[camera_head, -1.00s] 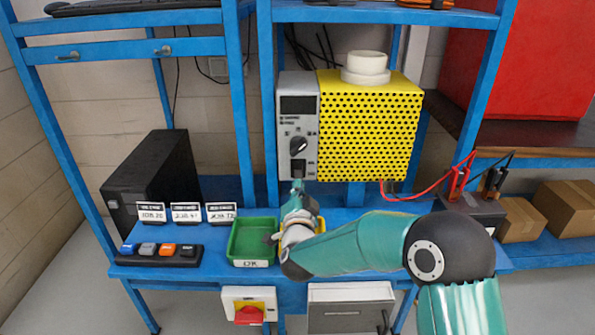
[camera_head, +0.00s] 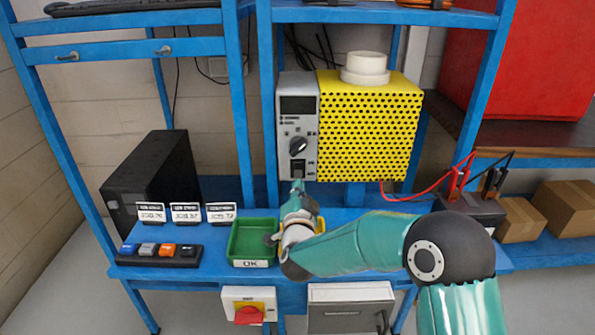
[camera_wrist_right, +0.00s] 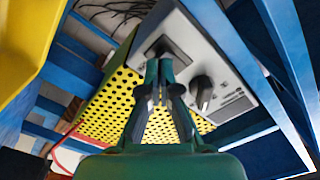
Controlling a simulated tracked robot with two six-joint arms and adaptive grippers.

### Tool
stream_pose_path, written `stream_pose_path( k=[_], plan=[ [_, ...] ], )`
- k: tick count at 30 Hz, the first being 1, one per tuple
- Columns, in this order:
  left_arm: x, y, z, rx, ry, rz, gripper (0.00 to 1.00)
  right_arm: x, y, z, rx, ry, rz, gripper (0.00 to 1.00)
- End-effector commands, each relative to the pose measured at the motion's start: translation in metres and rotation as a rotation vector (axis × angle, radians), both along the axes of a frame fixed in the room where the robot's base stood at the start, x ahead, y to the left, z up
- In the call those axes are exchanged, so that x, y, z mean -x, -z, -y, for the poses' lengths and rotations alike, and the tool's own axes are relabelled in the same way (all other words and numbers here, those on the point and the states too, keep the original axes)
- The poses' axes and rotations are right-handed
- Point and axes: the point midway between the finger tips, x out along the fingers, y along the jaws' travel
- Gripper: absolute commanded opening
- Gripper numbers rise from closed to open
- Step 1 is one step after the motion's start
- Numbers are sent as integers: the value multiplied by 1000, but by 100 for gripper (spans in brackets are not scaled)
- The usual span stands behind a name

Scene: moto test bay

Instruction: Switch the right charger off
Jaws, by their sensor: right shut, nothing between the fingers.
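The charger is a yellow perforated box (camera_head: 368,125) with a grey front panel (camera_head: 285,130). The panel has a dark display, a black rotary knob (camera_head: 298,146) and a black switch (camera_head: 298,168) near its bottom. The wrist view also shows the knob (camera_wrist_right: 202,92) and the switch (camera_wrist_right: 166,46). My right gripper (camera_head: 298,186) is shut and empty, its fingertips just below the switch in the head view. In the wrist view my right gripper (camera_wrist_right: 165,80) points up at the switch; whether it touches cannot be told. My left gripper is not in view.
A green bin (camera_head: 250,238) stands left of my right gripper on the blue bench, with a yellow bin (camera_head: 320,225) partly hidden behind it. A black case (camera_head: 150,178), small displays and a button strip (camera_head: 160,254) are at left. Red and black clamps sit at right.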

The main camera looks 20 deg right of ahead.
Motion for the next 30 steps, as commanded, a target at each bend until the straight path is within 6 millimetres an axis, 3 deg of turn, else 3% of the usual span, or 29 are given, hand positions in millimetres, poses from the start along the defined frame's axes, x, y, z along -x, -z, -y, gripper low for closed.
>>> stream_pose_path(
  k=[30],
  plan=[
    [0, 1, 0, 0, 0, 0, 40, -28, 0, 7, 0, -1, 0, 0]
  ],
)
